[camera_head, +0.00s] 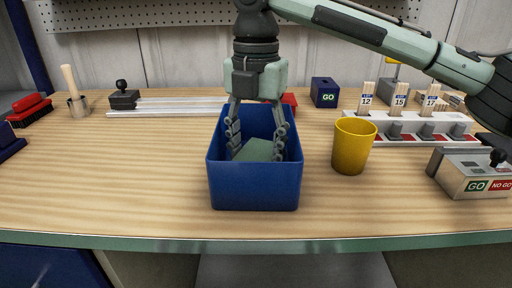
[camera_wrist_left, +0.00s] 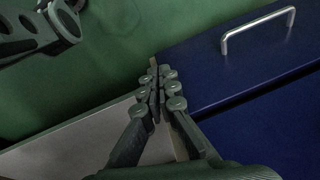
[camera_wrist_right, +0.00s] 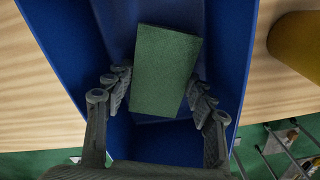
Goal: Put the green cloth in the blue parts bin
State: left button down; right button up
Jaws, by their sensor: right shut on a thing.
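The blue parts bin (camera_head: 254,188) stands on the bench near its front edge. The green cloth (camera_head: 257,151), a folded block, is inside the bin; in the right wrist view the cloth (camera_wrist_right: 165,72) lies between the fingers. My right gripper (camera_head: 258,148) reaches down into the bin from above and is shut on the cloth. The bin's front wall hides the cloth's lower part in the head view. My left gripper (camera_wrist_left: 160,95) is shut and empty, with its fingers together, away from the bin; it is out of the head view.
A yellow cup (camera_head: 354,147) stands close to the right of the bin. A white rack with numbered stick blocks (camera_head: 410,127) and a GO/NO GO gauge (camera_head: 472,175) are farther right. A red brush (camera_head: 30,109) is at far left.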

aim_at(256, 154)
jog(key=shift+f, duration=0.1)
jog(key=o, duration=1.1)
notch_tip(256, 154, up, 12)
jog(key=shift+r, duration=0.1)
